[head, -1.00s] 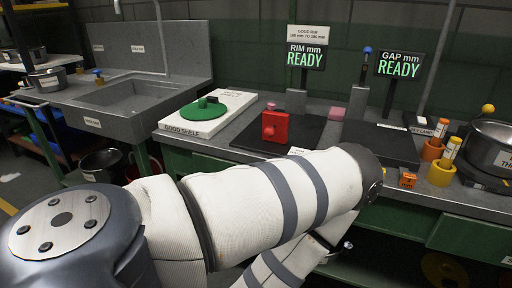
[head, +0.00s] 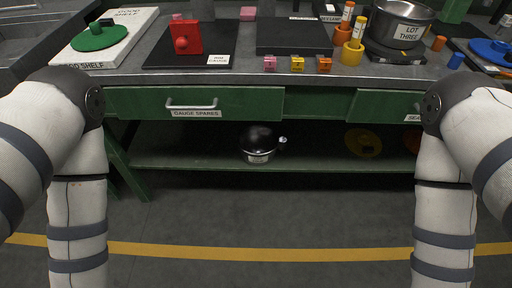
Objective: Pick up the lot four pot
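A small dark, shiny pot (head: 258,140) stands on the lower shelf (head: 190,157) under the bench, near the middle of the head view. It has a white label on its front that is too small to read. No pot here is legibly marked lot four. A larger metal pot labelled "LOT THREE" (head: 402,24) stands on the bench top at the upper right. My two arms come down the left and right sides, and both grippers are out of the frame.
The bench top holds a green disc (head: 99,35) on the good shelf, a red block (head: 186,37), small coloured blocks and orange and yellow cups. A drawer marked "GAUGE SPARES" (head: 240,103) sits above the shelf. A yellow disc (head: 362,143) is on the shelf. The floor ahead is clear.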

